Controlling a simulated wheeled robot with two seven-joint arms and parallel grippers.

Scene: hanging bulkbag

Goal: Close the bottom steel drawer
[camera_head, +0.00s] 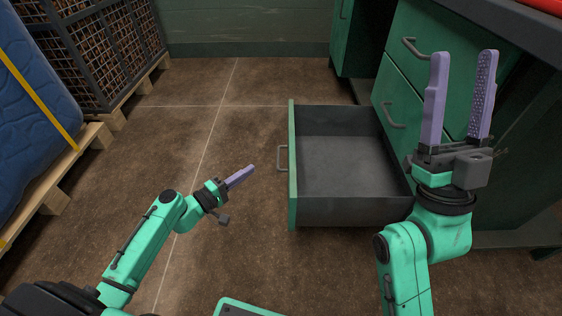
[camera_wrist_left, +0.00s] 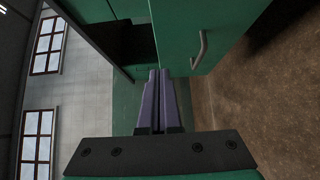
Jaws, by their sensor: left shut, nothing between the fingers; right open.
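The bottom steel drawer (camera_head: 345,210) is pulled far out of the green cabinet (camera_head: 437,35) and looks empty inside. Its green front (camera_head: 292,170) faces left and carries a grey handle (camera_head: 282,159). In the left wrist view, the drawer front (camera_wrist_left: 205,30) and handle (camera_wrist_left: 200,50) show just beyond the fingers. My left gripper (camera_head: 252,168) is shut and empty, a short way left of the drawer front and apart from it. My right gripper (camera_head: 462,55) is open and empty, raised in front of the cabinet and hiding part of it.
Two closed drawers with handles (camera_head: 415,48) and (camera_head: 393,115) sit above the open one. A blue bag (camera_head: 35,120) on a wooden pallet (camera_head: 70,165) and a wire cage (camera_head: 110,50) stand at the left. The brown floor (camera_head: 215,120) between them and the drawer is clear.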

